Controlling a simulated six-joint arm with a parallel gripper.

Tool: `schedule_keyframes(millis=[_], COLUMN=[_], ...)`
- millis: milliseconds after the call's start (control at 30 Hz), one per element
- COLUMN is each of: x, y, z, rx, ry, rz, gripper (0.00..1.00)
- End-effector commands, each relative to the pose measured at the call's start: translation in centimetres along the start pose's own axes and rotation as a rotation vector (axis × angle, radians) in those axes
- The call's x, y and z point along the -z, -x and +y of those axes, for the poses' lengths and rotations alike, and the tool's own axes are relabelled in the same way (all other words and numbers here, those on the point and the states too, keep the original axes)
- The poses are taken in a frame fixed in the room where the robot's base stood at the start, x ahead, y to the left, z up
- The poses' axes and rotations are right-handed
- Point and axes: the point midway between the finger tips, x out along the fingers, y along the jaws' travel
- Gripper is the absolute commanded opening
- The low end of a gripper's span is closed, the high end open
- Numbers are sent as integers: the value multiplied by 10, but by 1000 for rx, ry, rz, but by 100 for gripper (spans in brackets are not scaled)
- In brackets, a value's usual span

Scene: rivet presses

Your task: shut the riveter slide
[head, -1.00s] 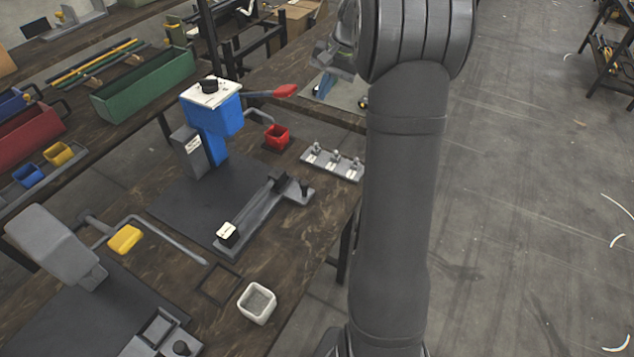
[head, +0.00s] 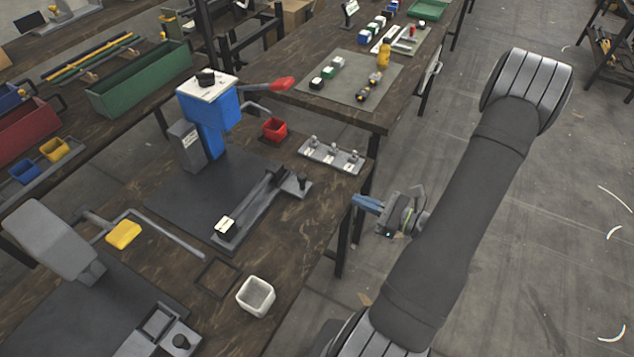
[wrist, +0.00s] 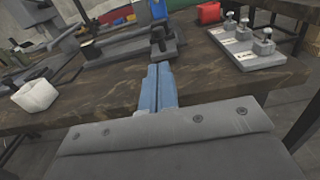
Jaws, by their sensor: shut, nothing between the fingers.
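The blue riveter (head: 209,118) stands on a dark base plate on the bench, with a red-tipped lever (head: 281,84). A grey slide rail (head: 250,207) lies in front of it, with a dark block and an upright black knob (head: 303,180) at its right end. The knob end also shows in the wrist view (wrist: 158,36), just beyond my fingertips. My gripper (head: 356,200) is beyond the bench's front edge, its blue fingers pointing at the bench. In the wrist view the fingers (wrist: 158,68) are together and empty, apart from the knob.
A white cup (head: 256,297) and a flat dark frame (head: 216,278) lie nearer. A pin fixture (head: 331,157) and red bin (head: 274,130) stand beyond the slide's knob end. A second, grey press (head: 50,243) is at left. Floor right of the bench is open.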

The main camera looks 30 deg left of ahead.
Motion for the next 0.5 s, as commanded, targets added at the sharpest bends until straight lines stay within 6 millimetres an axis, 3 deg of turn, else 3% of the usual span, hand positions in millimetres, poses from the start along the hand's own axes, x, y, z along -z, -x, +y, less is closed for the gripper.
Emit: schedule_keyframes(millis=[500], x=[0], y=[-79], z=[2], rx=[-9], ry=[3], rz=[2], gripper=[0])
